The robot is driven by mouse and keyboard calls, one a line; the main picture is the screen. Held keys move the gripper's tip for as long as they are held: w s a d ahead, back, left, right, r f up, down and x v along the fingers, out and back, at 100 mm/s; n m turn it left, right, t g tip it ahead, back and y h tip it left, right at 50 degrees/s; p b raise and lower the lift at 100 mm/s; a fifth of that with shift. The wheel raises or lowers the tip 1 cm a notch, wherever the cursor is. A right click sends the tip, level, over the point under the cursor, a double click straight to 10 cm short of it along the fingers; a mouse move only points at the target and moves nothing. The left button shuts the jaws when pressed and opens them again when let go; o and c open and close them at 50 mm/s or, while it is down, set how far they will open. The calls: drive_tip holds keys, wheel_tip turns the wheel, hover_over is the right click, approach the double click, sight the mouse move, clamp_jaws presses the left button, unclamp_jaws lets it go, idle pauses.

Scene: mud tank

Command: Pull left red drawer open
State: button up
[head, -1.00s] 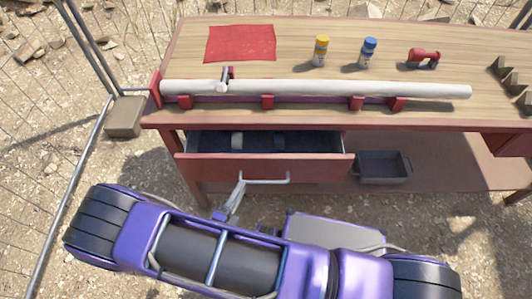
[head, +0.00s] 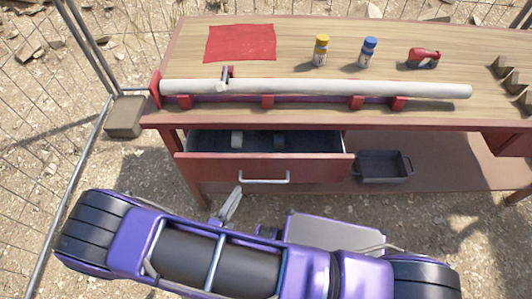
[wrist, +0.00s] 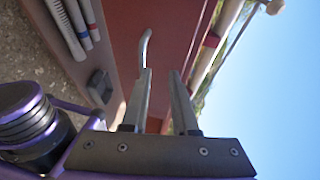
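The left red drawer (head: 215,169) hangs partly open under the workbench's left end, its dark interior showing. Its pale bar handle (head: 264,181) is on the front face. My gripper (head: 238,192) is just in front of the drawer, below and beside the handle's left end. In the wrist view my gripper (wrist: 161,72) has its two fingers apart with nothing between them. The handle (wrist: 146,46) curves out from the red drawer front (wrist: 178,28) just beyond the left fingertip; whether they touch is unclear.
A long white pipe (head: 330,91) rests in red clamps along the bench's (head: 290,50) front edge. A dark tray (head: 382,166) sits on the lower shelf, right of the drawer. A wire fence (head: 45,150) and a block (head: 126,117) stand at left.

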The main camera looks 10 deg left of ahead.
drive_tip(key=b+v, duration=0.1)
drive_tip(key=v, duration=1.6)
drive_tip(key=shift+s, duration=0.1)
